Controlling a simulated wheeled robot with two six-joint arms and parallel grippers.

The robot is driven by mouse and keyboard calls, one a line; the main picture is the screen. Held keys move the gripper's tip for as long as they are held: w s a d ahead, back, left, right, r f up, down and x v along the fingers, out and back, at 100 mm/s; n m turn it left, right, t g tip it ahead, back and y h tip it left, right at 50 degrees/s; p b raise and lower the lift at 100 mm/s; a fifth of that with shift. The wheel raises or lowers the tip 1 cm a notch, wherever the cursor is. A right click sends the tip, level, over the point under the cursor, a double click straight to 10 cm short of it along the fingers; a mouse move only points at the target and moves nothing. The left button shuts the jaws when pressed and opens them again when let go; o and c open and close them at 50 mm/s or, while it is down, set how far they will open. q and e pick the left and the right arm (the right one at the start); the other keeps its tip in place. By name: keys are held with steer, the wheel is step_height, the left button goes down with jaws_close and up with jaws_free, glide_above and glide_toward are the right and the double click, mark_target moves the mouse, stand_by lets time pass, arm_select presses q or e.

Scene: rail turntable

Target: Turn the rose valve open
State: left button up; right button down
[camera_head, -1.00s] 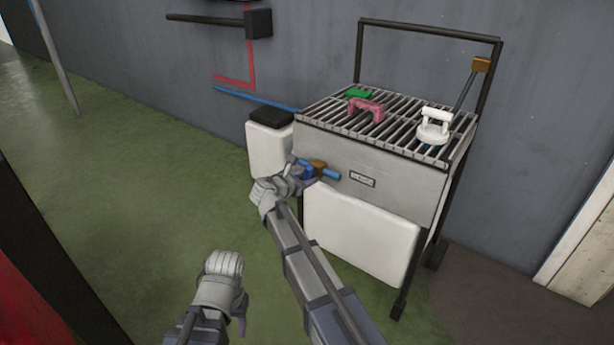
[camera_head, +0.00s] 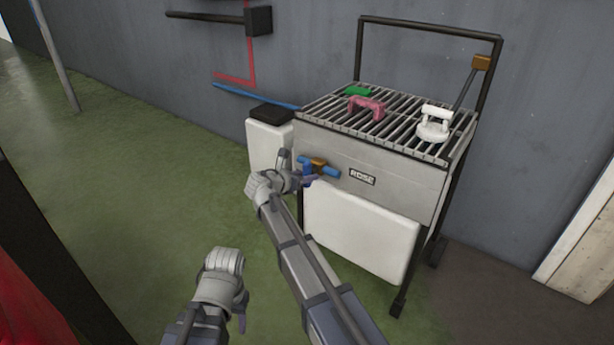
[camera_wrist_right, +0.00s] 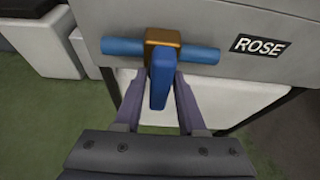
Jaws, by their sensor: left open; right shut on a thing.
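The rose valve has an orange-brown body (camera_wrist_right: 163,40) on a horizontal blue pipe (camera_wrist_right: 203,55), with a blue lever (camera_wrist_right: 160,85). It sits on the grey cart's front, left of a "ROSE" label (camera_wrist_right: 259,47); the valve also shows in the head view (camera_head: 318,164). In the wrist view the lever runs across the pipe's line, toward my gripper. My right gripper (camera_wrist_right: 161,88) is shut on the lever, one finger on each side; it also shows in the head view (camera_head: 294,171). My left gripper (camera_head: 241,312) is open, low and away from the cart; its fingers are partly hidden.
The cart's slatted top (camera_head: 400,120) carries a green piece (camera_head: 358,91), a pink handle (camera_head: 367,106) and a white fitting (camera_head: 433,126). A white container with a black lid (camera_head: 270,116) stands left of the cart. Green floor (camera_head: 130,190) is clear at left.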

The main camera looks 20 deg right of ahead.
steer(key=c, duration=0.7)
jaws_free()
steer(key=p+v, duration=0.3)
steer(key=v, duration=0.4)
steer(key=shift+s+a+r, duration=0.1)
steer(key=shift+s+a, duration=0.2)
